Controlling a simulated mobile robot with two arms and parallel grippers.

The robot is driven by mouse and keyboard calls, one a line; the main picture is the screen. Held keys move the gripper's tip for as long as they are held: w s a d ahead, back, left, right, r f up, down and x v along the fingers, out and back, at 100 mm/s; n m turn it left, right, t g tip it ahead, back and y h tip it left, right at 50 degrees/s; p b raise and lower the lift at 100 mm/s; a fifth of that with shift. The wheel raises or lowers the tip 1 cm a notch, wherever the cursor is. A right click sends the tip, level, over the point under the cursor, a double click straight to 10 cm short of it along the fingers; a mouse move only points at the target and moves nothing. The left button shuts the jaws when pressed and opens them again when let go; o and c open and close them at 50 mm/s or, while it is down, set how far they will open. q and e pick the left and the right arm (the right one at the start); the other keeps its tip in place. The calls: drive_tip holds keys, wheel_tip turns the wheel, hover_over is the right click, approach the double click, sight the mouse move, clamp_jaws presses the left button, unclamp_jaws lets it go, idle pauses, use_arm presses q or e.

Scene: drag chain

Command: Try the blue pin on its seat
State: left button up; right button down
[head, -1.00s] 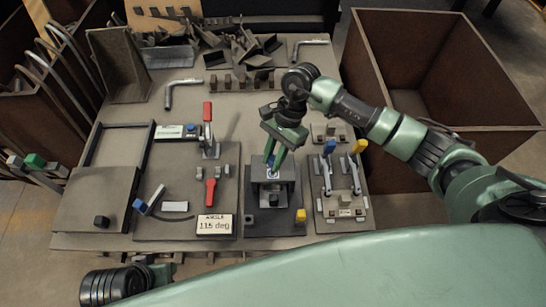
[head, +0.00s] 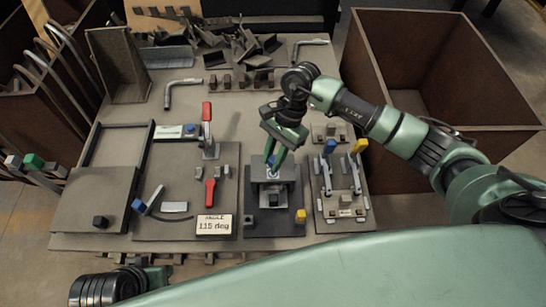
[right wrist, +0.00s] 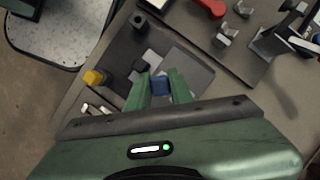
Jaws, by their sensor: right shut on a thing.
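The blue pin (head: 271,160) stands over the grey fixture block (head: 288,174) in the middle of the table. My right gripper (head: 275,160) reaches down from above and is shut on the pin. In the right wrist view the pin's blue top (right wrist: 159,84) sits between the two green fingers. The pin's lower end and its seat are hidden by the fingers and block, so I cannot tell how deep it sits. Part of my left arm shows at the lower left of the head view; I cannot make out its gripper.
The fixture's dark base carries a yellow block (head: 300,216) in front. A plate with blue and yellow-handled clamps (head: 344,175) is close on the right. A red-handled clamp (head: 207,125) and an angle sign (head: 214,225) are on the left. Brown bins (head: 450,70) flank the table.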

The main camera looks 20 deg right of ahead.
use_arm(q)
drive_tip(key=shift+w+f+b, duration=0.1)
drive_tip(key=shift+f+b, duration=0.25)
use_arm(e)
drive_tip(key=shift+f, duration=0.35)
use_arm(q)
drive_tip(key=shift+w+f+b, duration=0.1)
drive_tip(key=shift+b, duration=0.8)
use_arm(e)
drive_tip(key=shift+f, duration=0.9)
use_arm(q)
drive_tip(key=shift+w+d+t, duration=0.1)
drive_tip(key=shift+w+t, duration=0.2)
drive_tip(key=shift+t, duration=0.1)
drive_tip(key=shift+w+d, duration=0.1)
drive_tip(key=shift+w, duration=0.1)
use_arm(e)
drive_tip(key=shift+f, duration=0.1)
use_arm(q)
drive_tip(key=shift+w, duration=0.1)
drive_tip(key=shift+w+d+t, duration=0.1)
drive_tip(key=shift+w+t, duration=0.2)
drive_tip(key=shift+w, duration=0.05)
drive_tip(key=shift+w+r, duration=0.2)
use_arm(e)
drive_tip(key=shift+f, duration=0.1)
use_arm(q)
drive_tip(key=shift+w+d+r, duration=0.1)
drive_tip(key=shift+w+d, duration=0.05)
drive_tip(key=shift+w, duration=0.1)
